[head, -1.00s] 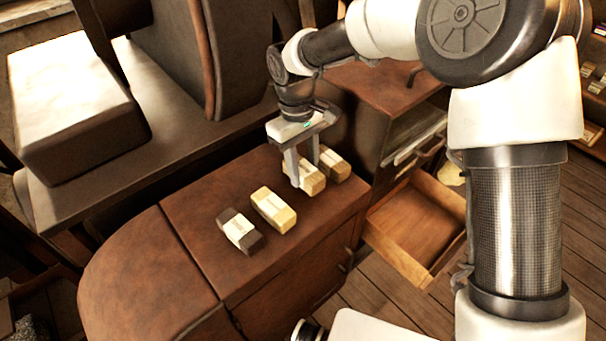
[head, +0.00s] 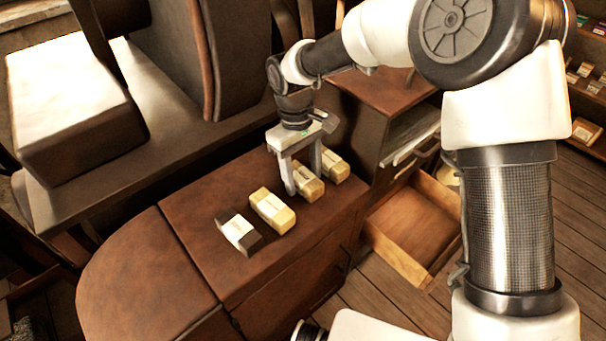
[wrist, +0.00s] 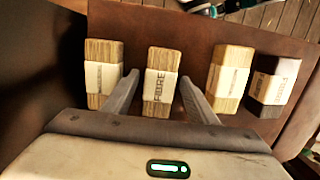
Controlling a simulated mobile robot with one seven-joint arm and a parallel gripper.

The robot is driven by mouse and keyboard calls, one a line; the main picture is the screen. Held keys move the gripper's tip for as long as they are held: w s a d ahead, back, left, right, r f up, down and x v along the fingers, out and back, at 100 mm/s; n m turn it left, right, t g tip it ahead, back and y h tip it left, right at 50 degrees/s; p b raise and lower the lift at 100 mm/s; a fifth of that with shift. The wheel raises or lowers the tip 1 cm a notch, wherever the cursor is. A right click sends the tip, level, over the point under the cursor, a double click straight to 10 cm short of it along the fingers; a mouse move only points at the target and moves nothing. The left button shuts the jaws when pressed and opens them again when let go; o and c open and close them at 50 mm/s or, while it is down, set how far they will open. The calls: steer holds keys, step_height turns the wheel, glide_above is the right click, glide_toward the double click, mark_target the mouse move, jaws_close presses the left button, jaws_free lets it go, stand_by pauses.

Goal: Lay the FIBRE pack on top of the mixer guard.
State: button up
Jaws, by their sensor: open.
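The FIBRE pack (wrist: 161,82) is a pale yellow, wood-grained block with a white printed band, lying on the brown cabinet top. It also shows in the head view (head: 310,188), partly hidden by my gripper. My gripper (head: 304,185) is open, with one finger on each side of the FIBRE pack; in the wrist view its fingers (wrist: 161,100) flank the near part of the pack, and I cannot tell whether they touch it. No label marks the mixer guard; the large block with a flat pale top (head: 65,85) at the left may be it, but I cannot tell.
Two more yellow packs, (head: 272,210) and (head: 335,167), lie either side of the FIBRE pack. A dark pack (head: 240,234) lies farthest left. A drawer (head: 408,222) stands open at the right. The cabinet top's front left is clear.

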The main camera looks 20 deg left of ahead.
mark_target(299, 172)
step_height(299, 172, up, 12)
steer(key=a, duration=0.1)
steer(key=shift+w+a+p, duration=0.15)
steer(key=shift+w+p, duration=0.2)
steer(key=shift+p, duration=0.1)
steer(key=s+d+r+m+t, duration=0.1)
steer(key=d+r+m, duration=0.3)
steer(key=d, duration=0.6)
steer(key=s+d+r+m+t, duration=0.1)
steer(key=d+r+t, duration=0.1)
steer(key=d+r, duration=0.55)
steer(key=s+d+m+t, duration=0.1)
steer(key=s+d+m, duration=0.2)
steer(key=s+d, duration=0.3)
steer(key=s+d+f+m+t+y, duration=0.1)
steer(key=s+d+m, duration=0.3)
steer(key=d, duration=0.7)
steer(key=s+t, duration=0.1)
steer(key=s, duration=0.1)
steer(key=shift+s+d+f+m, duration=0.2)
steer(key=shift+s+d+m, duration=0.1)
steer(key=shift+d, duration=0.1)
